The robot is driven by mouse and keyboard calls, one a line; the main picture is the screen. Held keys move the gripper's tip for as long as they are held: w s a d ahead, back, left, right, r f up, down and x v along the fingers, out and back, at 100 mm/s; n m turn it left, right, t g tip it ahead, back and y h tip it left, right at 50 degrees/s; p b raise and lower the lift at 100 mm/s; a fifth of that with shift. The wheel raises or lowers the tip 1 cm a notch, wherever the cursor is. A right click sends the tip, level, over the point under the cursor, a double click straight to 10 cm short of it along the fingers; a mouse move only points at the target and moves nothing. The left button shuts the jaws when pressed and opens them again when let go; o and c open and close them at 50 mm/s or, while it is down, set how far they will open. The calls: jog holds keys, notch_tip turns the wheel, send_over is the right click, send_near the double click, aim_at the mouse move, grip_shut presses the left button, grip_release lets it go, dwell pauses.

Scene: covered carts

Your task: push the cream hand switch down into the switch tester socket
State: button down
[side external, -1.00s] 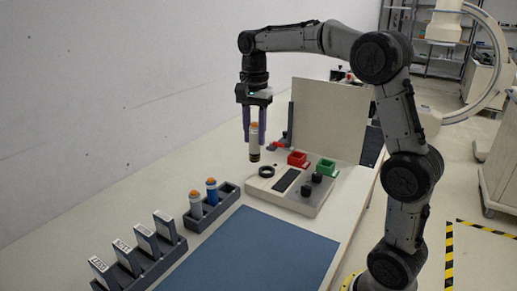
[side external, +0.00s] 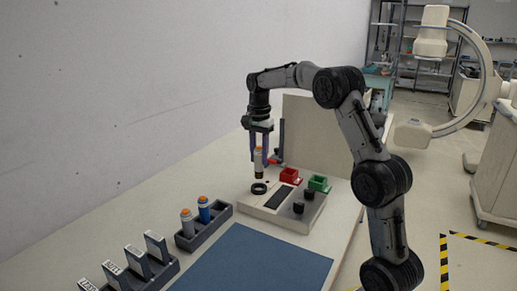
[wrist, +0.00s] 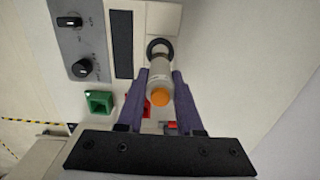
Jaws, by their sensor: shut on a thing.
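My gripper (side external: 259,158) is shut on the cream hand switch (side external: 258,165), which has an orange top and a dark lower end. The hand switch hangs upright above the switch tester socket, a black ring (side external: 259,188) on the cream tester box (side external: 284,219). In the side view a small gap shows between its lower end and the ring. In the wrist view the hand switch (wrist: 160,78) sits between the purple fingers (wrist: 165,88), its far end close to the black ring (wrist: 160,47). The inside of the socket is partly hidden there by the switch.
The tester carries a dark strip, two black knobs (side external: 298,207), a red cup (side external: 290,176) and a green cup (side external: 319,184). A rack (side external: 212,233) holds a grey and a blue switch. Labelled blocks stand front left. A tall panel (side external: 318,135) rises behind. The blue mat (side external: 245,265) is clear.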

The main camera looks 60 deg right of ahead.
aim_at(259, 173)
jog(key=shift+f, duration=1.2)
jog(key=shift+f, duration=2.1)
dwell(0.5)
jog(key=shift+c, duration=2.4)
grip_release()
notch_tip(259, 173, up, 14)
jog(key=shift+f, duration=0.1)
